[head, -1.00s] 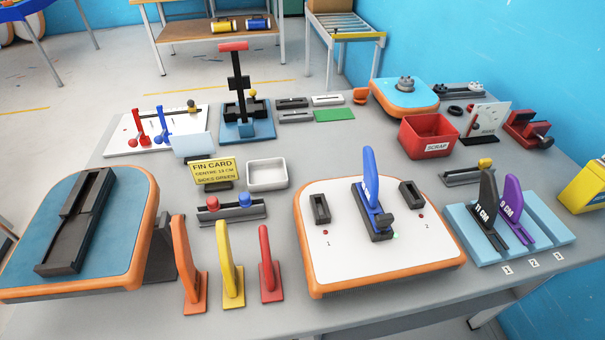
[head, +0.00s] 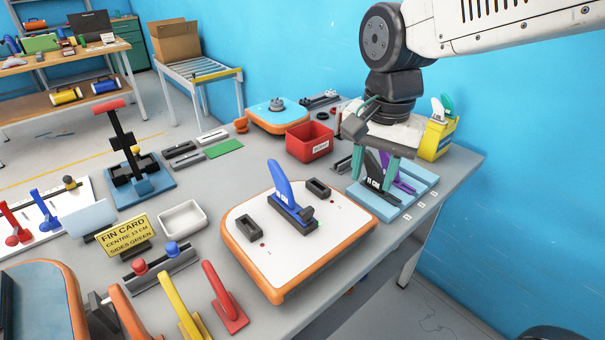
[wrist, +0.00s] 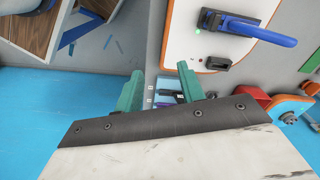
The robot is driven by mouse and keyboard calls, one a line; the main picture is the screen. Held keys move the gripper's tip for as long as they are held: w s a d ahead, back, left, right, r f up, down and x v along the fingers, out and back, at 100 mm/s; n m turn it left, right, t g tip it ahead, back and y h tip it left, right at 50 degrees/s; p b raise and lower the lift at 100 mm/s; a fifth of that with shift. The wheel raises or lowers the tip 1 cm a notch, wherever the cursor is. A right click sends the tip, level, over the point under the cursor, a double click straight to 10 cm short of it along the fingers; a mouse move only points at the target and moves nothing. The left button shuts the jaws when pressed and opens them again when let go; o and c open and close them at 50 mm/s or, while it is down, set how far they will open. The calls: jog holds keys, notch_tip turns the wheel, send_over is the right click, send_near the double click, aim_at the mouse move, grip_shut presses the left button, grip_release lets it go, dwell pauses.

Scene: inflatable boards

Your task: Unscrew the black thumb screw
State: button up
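I cannot clearly make out the black thumb screw. A small black block, which may be it, sits on the dark fin box (head: 293,217) holding the blue fin (head: 279,184) on the white board (head: 255,247). In the wrist view the blue fin (wrist: 262,34) and dark box (wrist: 212,20) are at the top. My gripper (head: 375,170) is at the light-blue rack (head: 412,185), its teal fingers wide apart. The black fin (head: 373,168) shows between them in the head view; contact is not visible. The purple fin (head: 402,178) stands beside it.
The red scrap bin (head: 309,142) stands behind the white board. The yellow fin card (head: 123,235), white tray (head: 183,218) and a holder with red and blue knobs (head: 160,263) are to its left. Red (head: 224,299) and yellow fins (head: 181,308) stand in front.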

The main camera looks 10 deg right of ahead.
aim_at(307, 210)
jog(key=w+a+f+m, duration=0.1)
jog(key=a, duration=0.2)
jog(key=w+a+f+m, duration=0.1)
jog(key=w+a, duration=0.1)
jog(key=a, duration=0.1)
jog(key=w+a+f+m, duration=0.1)
jog(key=w+a+f, duration=0.1)
jog(key=a, duration=0.1)
jog(key=shift+w+a+m, duration=0.25)
jog(key=shift+a+m, duration=0.05)
jog(key=shift+m, duration=0.1)
jog(key=shift+w+a+f, duration=0.1)
jog(key=shift+a+f, duration=0.15)
jog(key=shift+f, duration=0.05)
notch_tip(307, 210, down, 8)
jog(key=shift+r, duration=0.2)
grip_shut()
jog(key=c, duration=0.7)
grip_release()
grip_shut()
jog(key=shift+n, duration=1.5)
